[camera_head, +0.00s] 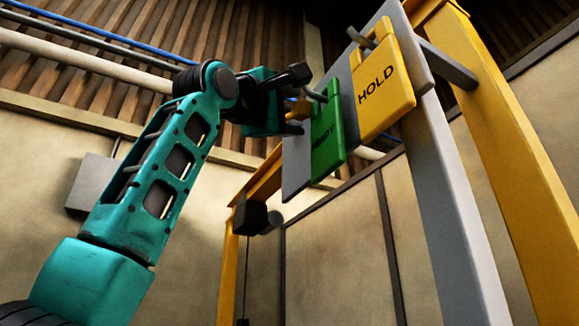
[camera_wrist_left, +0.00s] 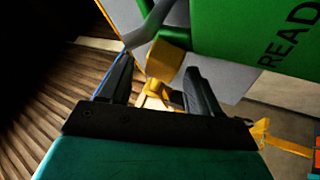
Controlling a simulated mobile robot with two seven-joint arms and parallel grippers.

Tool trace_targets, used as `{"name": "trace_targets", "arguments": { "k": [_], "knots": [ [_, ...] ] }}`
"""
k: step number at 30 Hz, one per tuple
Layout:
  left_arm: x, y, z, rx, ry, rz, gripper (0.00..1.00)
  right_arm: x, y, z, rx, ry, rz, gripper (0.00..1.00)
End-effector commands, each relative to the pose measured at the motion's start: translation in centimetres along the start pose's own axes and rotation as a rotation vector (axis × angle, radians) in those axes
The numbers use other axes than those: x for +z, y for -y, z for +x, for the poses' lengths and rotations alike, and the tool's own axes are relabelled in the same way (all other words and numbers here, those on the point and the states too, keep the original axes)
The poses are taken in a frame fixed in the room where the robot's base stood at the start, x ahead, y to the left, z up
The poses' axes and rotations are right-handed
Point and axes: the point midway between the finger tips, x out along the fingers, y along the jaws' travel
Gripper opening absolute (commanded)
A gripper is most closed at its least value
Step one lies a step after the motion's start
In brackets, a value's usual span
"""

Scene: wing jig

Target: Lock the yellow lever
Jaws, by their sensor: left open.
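The yellow lever (camera_wrist_left: 165,62) shows in the left wrist view as a short yellow piece with a rounded end, in front of a grey panel. In the head view it is a small yellow part (camera_head: 298,107) beside the green tag, partly hidden by my gripper. My left gripper (camera_head: 297,101) is open, its dark fingers above and below the lever. In the left wrist view the fingers of my left gripper (camera_wrist_left: 158,65) stand on either side of the lever, with gaps visible. I cannot tell if either finger touches it. My right gripper is not in view.
A green READY tag (camera_head: 327,135) hangs just right of the gripper, close to it. A yellow HOLD tag (camera_head: 383,92) hangs further right. Both are on a grey panel (camera_head: 296,170) in a yellow frame (camera_head: 505,150). A dark block (camera_head: 250,217) sits lower on the frame.

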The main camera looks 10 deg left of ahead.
Motion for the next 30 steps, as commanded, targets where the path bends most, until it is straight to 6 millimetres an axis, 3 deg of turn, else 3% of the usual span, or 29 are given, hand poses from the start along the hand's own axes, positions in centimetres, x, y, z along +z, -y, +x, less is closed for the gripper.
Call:
{"name": "trace_targets", "arguments": {
  "k": [5, 24, 30],
  "knots": [
    [0.04, 0.01, -0.03, 0.0, 0.0, 0.0, 0.61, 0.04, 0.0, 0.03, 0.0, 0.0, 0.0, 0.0],
    [0.02, 0.0, -0.05, 0.0, 0.0, 0.0, 0.0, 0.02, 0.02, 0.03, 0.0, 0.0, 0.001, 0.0],
    [0.01, -0.01, -0.05, 0.0, 0.0, 0.0, 0.0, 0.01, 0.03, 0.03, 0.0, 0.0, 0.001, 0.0]
  ]
}}
